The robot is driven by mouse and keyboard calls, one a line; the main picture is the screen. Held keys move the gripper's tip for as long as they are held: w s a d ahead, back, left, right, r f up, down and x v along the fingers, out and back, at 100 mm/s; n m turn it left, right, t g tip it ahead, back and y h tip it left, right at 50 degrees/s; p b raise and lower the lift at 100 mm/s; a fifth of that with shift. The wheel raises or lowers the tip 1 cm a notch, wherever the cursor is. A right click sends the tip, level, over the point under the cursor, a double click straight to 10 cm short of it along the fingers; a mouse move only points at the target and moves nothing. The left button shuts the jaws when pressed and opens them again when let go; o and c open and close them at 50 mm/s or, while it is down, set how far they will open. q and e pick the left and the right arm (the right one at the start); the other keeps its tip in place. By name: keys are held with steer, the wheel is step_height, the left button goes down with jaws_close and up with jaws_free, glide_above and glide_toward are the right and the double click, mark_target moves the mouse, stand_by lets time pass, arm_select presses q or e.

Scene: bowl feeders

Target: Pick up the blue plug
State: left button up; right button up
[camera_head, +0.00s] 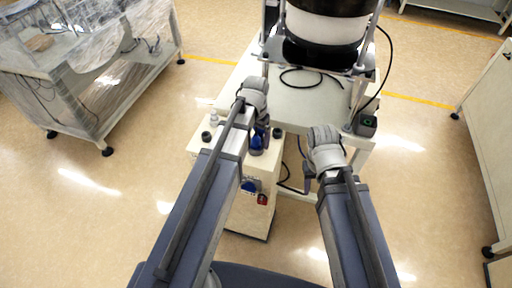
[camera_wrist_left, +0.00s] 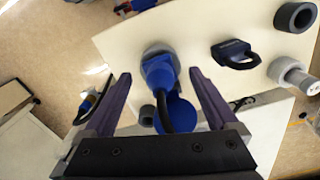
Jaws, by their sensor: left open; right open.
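The blue plug (camera_wrist_left: 160,72) sits in a round grey socket on a pale cabinet top in the left wrist view, with a black cable trailing from it. A round blue cap (camera_wrist_left: 177,113) lies beside it. My left gripper (camera_wrist_left: 160,76) is open, one finger on each side of the plug, with gaps visible; I cannot tell its exact height over it. In the head view, the blue plug (camera_head: 257,140) shows partly beside my left arm, and my left gripper (camera_head: 259,117) is largely hidden by its wrist. My right gripper (camera_head: 308,172) is open and empty right of the cabinet.
A dark padlock-shaped part (camera_wrist_left: 235,54), a grey ring (camera_wrist_left: 295,17) and a pale fitting (camera_wrist_left: 292,75) lie on the cabinet top (camera_head: 202,152). A bowl feeder (camera_head: 325,25) stands on a white table behind. A plastic-wrapped bench (camera_head: 90,80) is at left.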

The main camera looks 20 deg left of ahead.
arm_select(q)
steer(key=shift+f+b, duration=0.4)
steer(key=shift+f, duration=0.45)
steer(key=shift+r, duration=0.1)
steer(key=shift+c, duration=0.3)
jaws_close()
